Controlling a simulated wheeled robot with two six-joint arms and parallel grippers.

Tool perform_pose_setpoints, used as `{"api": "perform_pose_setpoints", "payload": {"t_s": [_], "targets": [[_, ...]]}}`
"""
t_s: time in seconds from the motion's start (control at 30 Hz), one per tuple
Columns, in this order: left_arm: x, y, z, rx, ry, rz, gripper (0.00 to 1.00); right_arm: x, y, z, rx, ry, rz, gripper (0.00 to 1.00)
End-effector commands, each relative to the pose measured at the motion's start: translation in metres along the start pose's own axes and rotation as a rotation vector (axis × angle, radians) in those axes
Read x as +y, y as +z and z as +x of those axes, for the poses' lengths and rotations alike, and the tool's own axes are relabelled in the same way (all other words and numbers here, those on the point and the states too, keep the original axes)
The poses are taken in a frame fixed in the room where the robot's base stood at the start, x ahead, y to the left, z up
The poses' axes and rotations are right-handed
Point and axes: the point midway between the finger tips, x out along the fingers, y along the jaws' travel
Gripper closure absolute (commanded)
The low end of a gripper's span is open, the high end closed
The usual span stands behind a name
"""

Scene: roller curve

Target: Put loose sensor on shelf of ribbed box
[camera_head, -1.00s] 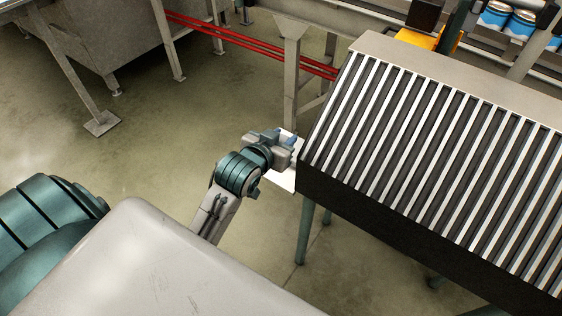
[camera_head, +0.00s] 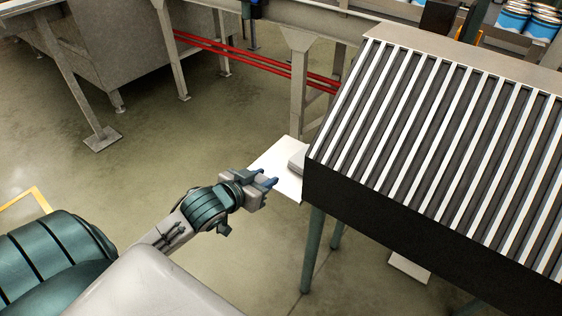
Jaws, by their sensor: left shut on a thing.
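The ribbed box (camera_head: 430,150) is the large dark housing with pale ribs on the right. A white shelf (camera_head: 289,186) sticks out from its left end. A small grey block (camera_head: 297,161) sits on this shelf against the box. My left gripper (camera_head: 268,181), with blue fingertips, is just left of the shelf and apart from the grey block. It is shut on the loose sensor, which is too small and too covered by the fingers to make out clearly. My right gripper is not in view.
Green legs (camera_head: 313,250) stand under the ribbed box. Red rails (camera_head: 255,58) and a grey post (camera_head: 299,85) are behind the shelf. Blue-and-white cans (camera_head: 540,24) stand at the top right. The floor left of my gripper is clear.

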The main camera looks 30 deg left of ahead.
Motion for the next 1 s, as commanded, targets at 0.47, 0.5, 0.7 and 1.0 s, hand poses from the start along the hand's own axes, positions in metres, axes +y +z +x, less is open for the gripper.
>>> {"api": "perform_pose_setpoints", "payload": {"t_s": [0.47, 0.5, 0.7, 1.0], "targets": [[-0.056, -0.032, 0.103, 0.003, -0.002, -0.002, 0.91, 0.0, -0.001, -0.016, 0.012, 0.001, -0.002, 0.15], [-0.059, -0.033, 0.108, 0.001, -0.002, -0.001, 0.91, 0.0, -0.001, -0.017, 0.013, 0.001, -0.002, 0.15], [-0.063, -0.031, 0.117, 0.0, 0.0, 0.0, 0.91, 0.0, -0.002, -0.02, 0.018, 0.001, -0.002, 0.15], [-0.063, -0.001, 0.129, 0.0, -0.001, 0.0, 0.91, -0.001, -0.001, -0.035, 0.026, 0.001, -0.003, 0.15]]}}
